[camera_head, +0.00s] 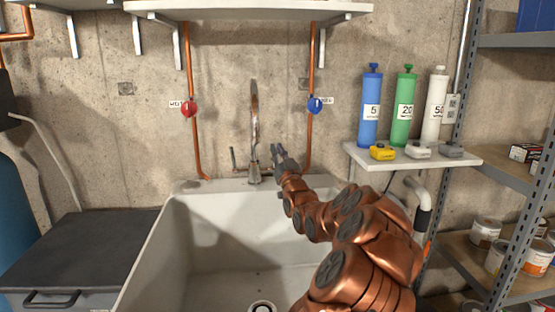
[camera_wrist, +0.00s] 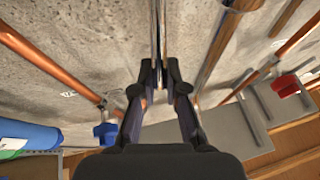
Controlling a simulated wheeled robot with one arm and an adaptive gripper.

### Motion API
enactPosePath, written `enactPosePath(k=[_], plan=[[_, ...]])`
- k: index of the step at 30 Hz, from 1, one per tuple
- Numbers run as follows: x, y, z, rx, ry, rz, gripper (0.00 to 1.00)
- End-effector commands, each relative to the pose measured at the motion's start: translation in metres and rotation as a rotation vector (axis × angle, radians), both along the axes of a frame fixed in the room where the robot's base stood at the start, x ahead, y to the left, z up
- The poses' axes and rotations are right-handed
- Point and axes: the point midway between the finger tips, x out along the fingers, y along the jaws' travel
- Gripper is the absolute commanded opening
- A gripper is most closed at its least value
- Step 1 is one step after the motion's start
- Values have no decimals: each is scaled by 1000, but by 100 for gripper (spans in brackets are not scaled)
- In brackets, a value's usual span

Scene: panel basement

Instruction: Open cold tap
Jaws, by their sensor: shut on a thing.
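The chrome faucet (camera_head: 254,115) stands at the back of the white sink, with a thin lever (camera_head: 234,160) on its left. My gripper (camera_head: 277,150) is just right of the faucet, at the matching height, and hides most of what is there. In the wrist view my gripper (camera_wrist: 162,72) is shut on a thin upright metal rod (camera_wrist: 158,25), which appears to be the faucet's right-hand lever. The thicker spout (camera_wrist: 214,52) passes beside the fingers. The blue valve (camera_head: 315,104) on the right copper pipe is untouched; it also shows in the wrist view (camera_wrist: 105,133).
A red valve (camera_head: 188,109) sits on the left pipe. The white sink (camera_head: 180,240) lies below my arm. A small shelf (camera_head: 400,160) with blue, green and white cylinders is on the right, beside a metal rack (camera_head: 470,140). A wall shelf (camera_head: 250,8) is overhead.

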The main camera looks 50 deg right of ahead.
Motion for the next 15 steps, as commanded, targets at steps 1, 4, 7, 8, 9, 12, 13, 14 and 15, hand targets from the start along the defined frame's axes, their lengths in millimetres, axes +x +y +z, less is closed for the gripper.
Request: enactPosePath(k=[1,4,7,8,9,12,13,14,15], plan=[[-1,1,-5,-10,-11,0,0],[-2,2,-6,-26,-30,0,0],[-3,2,-5,-37,-43,-1,0],[-3,3,-5,-40,-47,0,0],[-4,3,-4,-42,-50,0,0],[-4,3,-3,-47,-56,0,0],[-4,3,-3,-47,-56,0,0],[-4,3,-3,-48,-56,0,0],[-4,3,-3,-48,-56,0,0]])
